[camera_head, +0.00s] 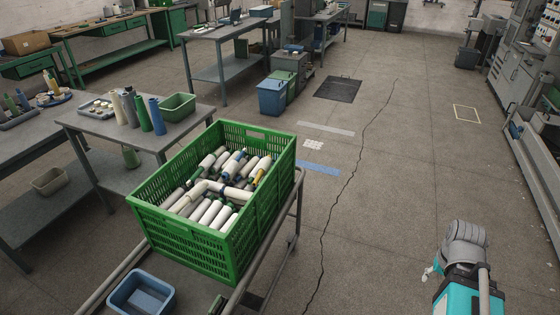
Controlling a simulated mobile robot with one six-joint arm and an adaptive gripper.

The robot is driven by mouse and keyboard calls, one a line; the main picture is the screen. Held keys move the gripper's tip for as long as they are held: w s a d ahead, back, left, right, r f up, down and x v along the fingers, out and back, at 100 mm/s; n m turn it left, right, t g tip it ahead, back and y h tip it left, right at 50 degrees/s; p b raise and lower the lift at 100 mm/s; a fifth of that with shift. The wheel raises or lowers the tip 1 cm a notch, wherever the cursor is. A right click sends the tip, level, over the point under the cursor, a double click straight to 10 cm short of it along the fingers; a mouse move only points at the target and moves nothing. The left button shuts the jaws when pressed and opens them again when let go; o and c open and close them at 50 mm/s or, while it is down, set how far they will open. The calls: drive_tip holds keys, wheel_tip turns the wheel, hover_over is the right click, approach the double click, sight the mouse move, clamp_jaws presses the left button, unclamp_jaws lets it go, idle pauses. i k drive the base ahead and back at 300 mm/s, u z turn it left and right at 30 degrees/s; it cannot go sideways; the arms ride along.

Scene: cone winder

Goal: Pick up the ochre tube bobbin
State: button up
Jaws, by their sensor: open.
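An ochre tube bobbin (259,177) lies among white and blue-banded bobbins in the green crate (190,246), near its right side. Only part of it shows, and neighbouring bobbins hide the rest. My arm (465,245) shows at the lower right, well apart from the crate. I cannot make out my gripper's fingers in this view.
The crate rests on a metal-framed cart (297,205), with a blue bin (142,294) below. A grey table (180,133) with upright cones and a green bin (177,107) stands behind left. Floor between crate and arm is clear.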

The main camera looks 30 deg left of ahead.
sight(264, 167)
drive_tip(key=u, duration=0.05)
drive_tip(key=i, duration=0.8)
drive_tip(key=u, duration=0.7)
drive_tip(key=i, duration=0.85)
drive_tip(key=u, duration=0.55)
drive_tip(key=k, duration=0.95)
drive_tip(key=u, duration=0.15)
drive_tip(key=i, duration=0.65)
drive_tip(key=u, duration=0.05)
